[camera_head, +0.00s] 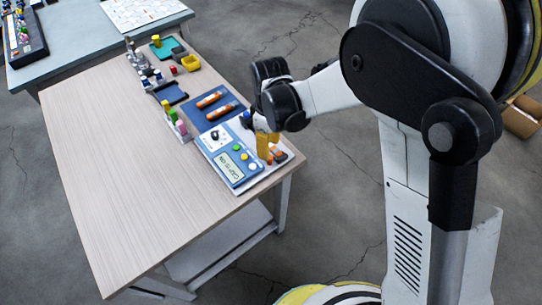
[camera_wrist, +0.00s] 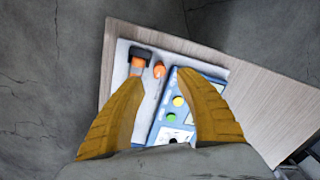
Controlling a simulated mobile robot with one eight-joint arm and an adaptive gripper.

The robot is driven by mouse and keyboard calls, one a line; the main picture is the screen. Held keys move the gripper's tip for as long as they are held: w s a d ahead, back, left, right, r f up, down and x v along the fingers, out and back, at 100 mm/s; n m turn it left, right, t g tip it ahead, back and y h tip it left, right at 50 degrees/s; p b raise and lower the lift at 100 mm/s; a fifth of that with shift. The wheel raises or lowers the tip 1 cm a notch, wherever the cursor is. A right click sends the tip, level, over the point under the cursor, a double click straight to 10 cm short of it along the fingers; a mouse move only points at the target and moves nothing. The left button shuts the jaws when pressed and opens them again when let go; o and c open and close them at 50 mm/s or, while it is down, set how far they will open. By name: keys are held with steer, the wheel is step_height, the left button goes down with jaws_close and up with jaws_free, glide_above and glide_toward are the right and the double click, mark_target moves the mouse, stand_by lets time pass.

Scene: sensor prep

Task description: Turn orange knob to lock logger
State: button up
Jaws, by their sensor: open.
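The logger (camera_head: 226,158) is a blue box with a display, a dial and coloured buttons, on a light base at the right edge of the wooden table. Orange parts (camera_head: 276,157) sit beside it, partly behind my gripper. In the wrist view, an orange knob (camera_wrist: 159,70) shows between the fingertips, left of the logger (camera_wrist: 163,109). A black and orange block (camera_wrist: 138,63) stands to its left. My gripper (camera_wrist: 160,77) is open, with yellow fingers apart above these parts; it also shows in the head view (camera_head: 267,143). Contact with the knob cannot be told.
A blue mat (camera_head: 199,116) with two orange-brown cylinders lies behind the logger. Coloured pegs (camera_head: 175,120), a yellow bin (camera_head: 190,63) and a teal tray (camera_head: 165,49) stand farther back. The table's left and front (camera_head: 110,160) are clear.

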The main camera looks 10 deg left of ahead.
mark_target(269, 160)
step_height(269, 160, down, 5)
steer(key=shift+s+r+b, duration=0.1)
steer(key=shift+r+b, duration=0.1)
steer(key=shift+b, duration=0.5)
jaws_close()
